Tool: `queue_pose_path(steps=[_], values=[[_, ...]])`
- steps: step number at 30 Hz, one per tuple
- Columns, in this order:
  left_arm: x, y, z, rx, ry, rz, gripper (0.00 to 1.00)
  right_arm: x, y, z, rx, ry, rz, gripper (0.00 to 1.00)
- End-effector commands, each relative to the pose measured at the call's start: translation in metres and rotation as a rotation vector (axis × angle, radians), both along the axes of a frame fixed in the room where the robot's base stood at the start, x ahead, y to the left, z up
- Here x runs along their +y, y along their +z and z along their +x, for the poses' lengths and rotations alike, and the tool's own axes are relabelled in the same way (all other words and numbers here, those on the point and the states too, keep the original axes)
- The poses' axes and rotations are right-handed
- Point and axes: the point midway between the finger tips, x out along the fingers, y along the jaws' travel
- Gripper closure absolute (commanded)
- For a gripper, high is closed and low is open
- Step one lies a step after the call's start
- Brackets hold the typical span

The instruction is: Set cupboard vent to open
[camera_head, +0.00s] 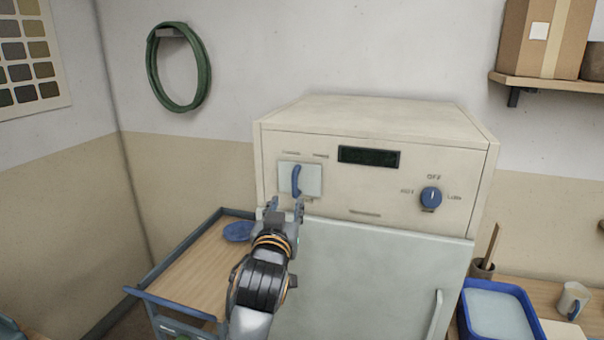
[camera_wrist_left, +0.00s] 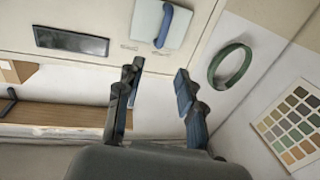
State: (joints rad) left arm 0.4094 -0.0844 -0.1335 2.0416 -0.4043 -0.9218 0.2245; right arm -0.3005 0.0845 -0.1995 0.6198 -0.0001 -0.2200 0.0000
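The cupboard (camera_head: 375,122) is a cream cabinet with a pale door below its control panel. The vent control is a blue lever (camera_head: 296,180) on a light square plate (camera_head: 314,181) at the panel's left; the lever stands roughly upright. It also shows in the left wrist view as a blue lever (camera_wrist_left: 164,26). My left gripper (camera_head: 286,205) is just below the lever in the head view, with its fingers apart and nothing between them. In the left wrist view the left gripper (camera_wrist_left: 158,80) is open, with the lever beyond its fingertips. My right gripper is not in view.
A blue knob (camera_head: 431,197) and a dark display (camera_head: 369,157) are on the same panel. A wooden-topped cart (camera_head: 195,275) stands at the left with a blue disc (camera_head: 238,231). A blue tray (camera_head: 498,312) and a mug (camera_head: 572,299) are at the right.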

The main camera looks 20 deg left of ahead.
Motion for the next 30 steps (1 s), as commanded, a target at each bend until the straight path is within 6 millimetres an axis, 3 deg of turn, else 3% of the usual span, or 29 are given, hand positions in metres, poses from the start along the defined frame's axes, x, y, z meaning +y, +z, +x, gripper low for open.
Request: queue_pose_path(steps=[5,9,21,30], values=[[0.003,0.003,0.018,0.000,0.002,0.002,0.63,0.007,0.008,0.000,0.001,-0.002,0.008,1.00],[0.007,0.004,0.044,0.000,0.001,0.003,0.63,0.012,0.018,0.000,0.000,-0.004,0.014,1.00],[0.019,0.003,0.113,0.000,0.000,0.001,0.63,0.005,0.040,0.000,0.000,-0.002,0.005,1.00],[0.022,0.001,0.134,-0.001,-0.001,0.001,0.63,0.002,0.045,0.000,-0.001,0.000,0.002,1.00]])
